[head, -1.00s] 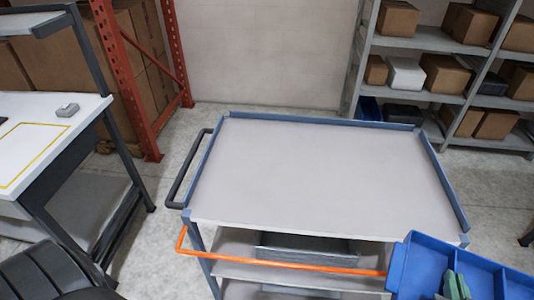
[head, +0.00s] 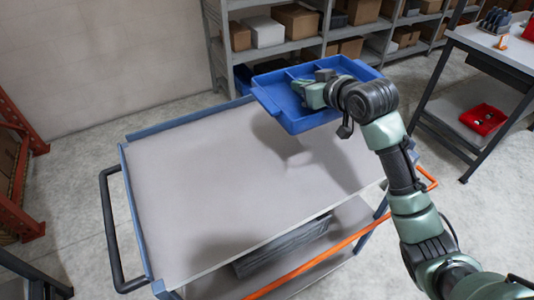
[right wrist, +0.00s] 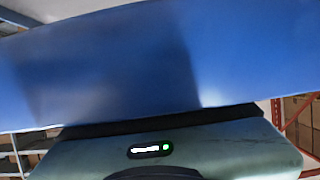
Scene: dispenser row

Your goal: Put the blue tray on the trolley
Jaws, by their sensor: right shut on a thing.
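The blue tray (head: 284,84) is divided into compartments and is held above the far right part of the trolley's top shelf (head: 215,180). Its shadow falls on the shelf, so it appears to be off the surface. My right gripper (head: 312,90) is shut on the tray, at a wall or divider partly hidden by the gripper. In the right wrist view the tray's blue side (right wrist: 150,65) fills most of the picture. The trolley's top is grey with blue raised edges and is otherwise bare. My left gripper is not in view.
The trolley has a black handle (head: 110,235) at left and an orange bar (head: 320,262) along the near side. A grey shelf rack with boxes (head: 297,20) stands behind.

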